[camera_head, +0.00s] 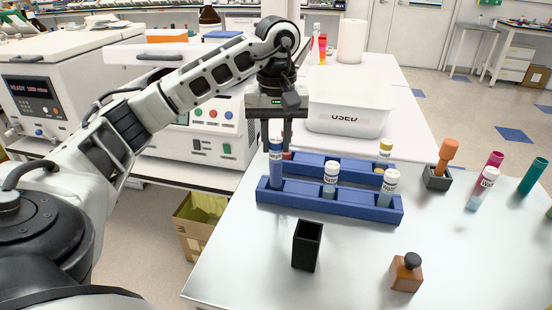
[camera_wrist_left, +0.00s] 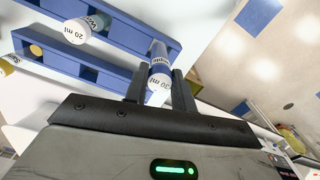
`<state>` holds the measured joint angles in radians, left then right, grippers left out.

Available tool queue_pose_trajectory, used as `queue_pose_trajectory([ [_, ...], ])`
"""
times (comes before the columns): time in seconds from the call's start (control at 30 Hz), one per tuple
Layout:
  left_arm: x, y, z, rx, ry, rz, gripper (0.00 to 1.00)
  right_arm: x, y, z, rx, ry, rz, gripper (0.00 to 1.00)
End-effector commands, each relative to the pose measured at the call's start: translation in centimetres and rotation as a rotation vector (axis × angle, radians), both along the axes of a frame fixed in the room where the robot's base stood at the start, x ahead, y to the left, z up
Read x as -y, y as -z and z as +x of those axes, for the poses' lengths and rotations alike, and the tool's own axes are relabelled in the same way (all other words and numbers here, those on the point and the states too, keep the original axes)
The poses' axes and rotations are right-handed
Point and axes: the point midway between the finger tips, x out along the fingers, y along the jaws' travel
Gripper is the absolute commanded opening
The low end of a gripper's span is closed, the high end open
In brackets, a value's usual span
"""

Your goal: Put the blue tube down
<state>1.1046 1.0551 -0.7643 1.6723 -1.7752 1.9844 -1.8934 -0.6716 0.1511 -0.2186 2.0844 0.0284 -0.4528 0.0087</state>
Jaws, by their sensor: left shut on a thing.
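The blue tube (camera_head: 276,170) is upright at the left end of the front blue rack (camera_head: 350,207). My left gripper (camera_head: 277,145) is shut on its upper part, below a white cap. In the left wrist view the blue tube (camera_wrist_left: 159,62) sits between the two fingers (camera_wrist_left: 159,88), over the end of the rack (camera_wrist_left: 118,62). Its lower end meets the rack, but I cannot tell how deep it sits in a hole. My right gripper is in neither view.
The front rack holds two white-capped tubes (camera_head: 330,178) (camera_head: 391,184). A second blue rack (camera_head: 335,170) stands behind, with a yellow-capped tube (camera_head: 385,150). Near the front are a black open holder (camera_head: 307,246) and a brown bottle (camera_head: 406,274). A white bin (camera_head: 345,118) stands behind.

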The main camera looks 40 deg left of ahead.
Motion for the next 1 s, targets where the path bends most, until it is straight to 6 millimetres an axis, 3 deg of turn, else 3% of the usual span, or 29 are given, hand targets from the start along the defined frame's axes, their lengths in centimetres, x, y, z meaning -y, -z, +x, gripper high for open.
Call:
queue_pose_trajectory([
  [0.17,-0.7,1.0,0.6,-0.001,-0.002,0.000,0.00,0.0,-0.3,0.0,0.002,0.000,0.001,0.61],
  [0.43,-1.1,4.3,0.8,-0.001,0.001,0.001,0.00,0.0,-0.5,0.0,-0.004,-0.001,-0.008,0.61],
  [0.83,-1.0,5.0,0.8,0.002,0.000,0.001,0.00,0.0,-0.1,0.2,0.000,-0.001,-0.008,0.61],
  [0.87,-1.0,4.9,0.8,0.002,0.000,0.001,0.31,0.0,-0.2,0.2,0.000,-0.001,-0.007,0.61],
  [0.9,-1.0,4.8,0.8,0.002,0.000,0.001,0.42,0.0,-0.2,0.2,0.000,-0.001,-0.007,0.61],
  [0.93,-1.0,4.8,0.8,0.001,0.000,0.001,0.47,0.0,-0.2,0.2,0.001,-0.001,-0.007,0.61],
  [1.0,-1.0,4.8,0.8,0.001,0.000,0.001,0.47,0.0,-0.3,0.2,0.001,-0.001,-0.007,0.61],
])
